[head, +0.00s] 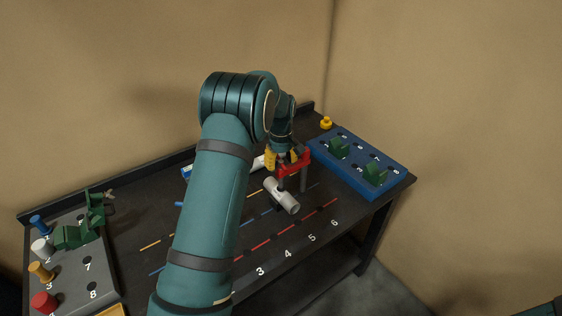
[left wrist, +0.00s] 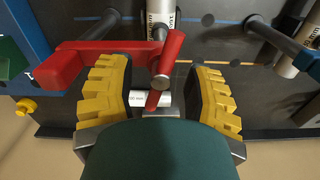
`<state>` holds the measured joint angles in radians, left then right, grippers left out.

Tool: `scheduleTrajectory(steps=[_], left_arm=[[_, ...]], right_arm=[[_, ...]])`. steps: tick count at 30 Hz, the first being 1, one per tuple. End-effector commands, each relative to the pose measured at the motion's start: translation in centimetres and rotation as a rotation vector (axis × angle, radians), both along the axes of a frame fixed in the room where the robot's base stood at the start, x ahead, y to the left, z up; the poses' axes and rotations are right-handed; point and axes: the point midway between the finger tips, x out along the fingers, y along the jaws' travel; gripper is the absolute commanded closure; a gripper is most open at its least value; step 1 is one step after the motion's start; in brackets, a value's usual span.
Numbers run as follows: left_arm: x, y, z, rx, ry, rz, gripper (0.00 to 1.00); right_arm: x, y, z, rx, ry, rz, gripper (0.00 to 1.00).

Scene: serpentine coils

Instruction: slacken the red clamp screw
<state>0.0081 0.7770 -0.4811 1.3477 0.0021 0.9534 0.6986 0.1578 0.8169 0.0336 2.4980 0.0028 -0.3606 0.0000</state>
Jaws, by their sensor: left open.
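The red clamp (head: 294,166) stands on the dark table beside a grey pipe piece (head: 287,202). In the left wrist view its red body (left wrist: 85,60) reaches in from the left. Its red screw handle (left wrist: 172,52) lies lengthwise between my fingers, with a round metal end at its middle. My left gripper (left wrist: 161,78) is open, with its yellow ribbed pads on either side of the handle and a gap on both sides. In the head view the left gripper (head: 283,157) is at the clamp, partly hidden by my arm.
A blue board (head: 358,167) with green blocks and a yellow knob (head: 326,123) lies at the right. A grey board (head: 78,267) at the left holds coloured knobs and a green clamp (head: 80,233). Numbered coloured lines mark the dark table (head: 165,215). Walls stand close behind.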

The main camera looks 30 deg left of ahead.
Motion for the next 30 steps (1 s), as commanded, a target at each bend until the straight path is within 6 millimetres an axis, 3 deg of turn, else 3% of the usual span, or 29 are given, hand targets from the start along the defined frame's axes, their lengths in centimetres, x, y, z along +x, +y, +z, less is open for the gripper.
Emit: scheduleTrajectory(steps=[5, 18, 24, 30], left_arm=[[0.1, 0.0, 2.2, 0.001, -0.005, 0.000, 0.49], [0.1, 0.0, 10.4, 0.001, -0.005, 0.000, 0.49], [0.1, 0.0, 11.8, 0.001, -0.004, 0.001, 0.49], [0.0, 0.0, 11.9, 0.001, -0.003, 0.001, 0.49]], right_arm=[[0.0, 0.0, 0.0, 0.000, 0.000, 0.000, 0.42], [0.0, 0.0, 0.0, 0.000, 0.000, 0.000, 0.42], [0.0, 0.0, 0.0, 0.000, 0.000, 0.000, 0.42], [0.0, 0.0, 0.0, 0.000, 0.000, 0.000, 0.42]])
